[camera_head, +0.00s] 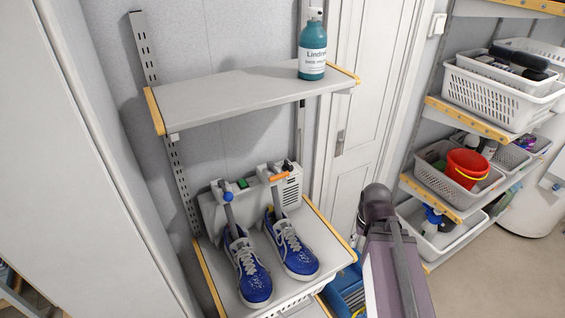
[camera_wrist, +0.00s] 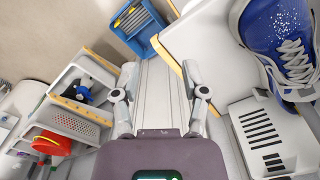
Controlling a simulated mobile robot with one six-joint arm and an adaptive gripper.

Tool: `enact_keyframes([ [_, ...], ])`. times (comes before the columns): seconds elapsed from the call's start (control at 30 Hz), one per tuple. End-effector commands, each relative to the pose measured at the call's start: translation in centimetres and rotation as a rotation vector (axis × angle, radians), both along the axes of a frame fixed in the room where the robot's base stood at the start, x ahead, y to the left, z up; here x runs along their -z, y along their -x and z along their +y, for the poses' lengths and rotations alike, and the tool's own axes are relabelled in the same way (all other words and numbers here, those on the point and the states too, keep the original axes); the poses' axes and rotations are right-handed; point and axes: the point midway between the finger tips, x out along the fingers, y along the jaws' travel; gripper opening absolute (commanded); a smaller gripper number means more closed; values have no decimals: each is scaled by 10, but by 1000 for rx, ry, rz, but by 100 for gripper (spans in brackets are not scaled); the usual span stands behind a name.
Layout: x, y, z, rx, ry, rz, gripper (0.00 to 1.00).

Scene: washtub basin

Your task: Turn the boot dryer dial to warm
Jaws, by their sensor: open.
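The light grey boot dryer (camera_head: 207,212) stands at the back of the lower shelf, with a blue shoe (camera_head: 248,272) and a second blue shoe (camera_head: 297,255) in front of its tubes. On its top I see a small dark knob (camera_head: 287,165), an orange part (camera_head: 279,176) and a green part (camera_head: 243,183). I cannot read the dial's setting. In the wrist view the dryer's vented side (camera_wrist: 262,135) and one shoe (camera_wrist: 283,38) are at the right; no dial shows there. My gripper (camera_wrist: 160,80) is open and empty, apart from the dryer. Its fingers are not clear in the head view.
An upper shelf (camera_head: 225,97) overhangs the dryer and carries a teal bottle (camera_head: 312,62). A rack at the right holds white baskets (camera_head: 490,90) and a red bucket (camera_head: 467,167). A blue crate (camera_head: 345,285) is low beside the shelf. A white door (camera_head: 350,130) stands behind.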

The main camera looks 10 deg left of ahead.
Motion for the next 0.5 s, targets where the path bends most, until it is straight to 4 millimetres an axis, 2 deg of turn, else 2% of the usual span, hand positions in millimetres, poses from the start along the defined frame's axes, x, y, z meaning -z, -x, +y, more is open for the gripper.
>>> enact_keyframes([
  [0.3, 0, 0, 0, 0, 0, 0, 57],
  [0.33, 0, 0, 0, 0, 0, 0, 63],
  [0.43, -1, -2, 1, 3, 0, 0, 91],
  [0.5, -4, -6, 2, 12, 0, 0, 91],
])
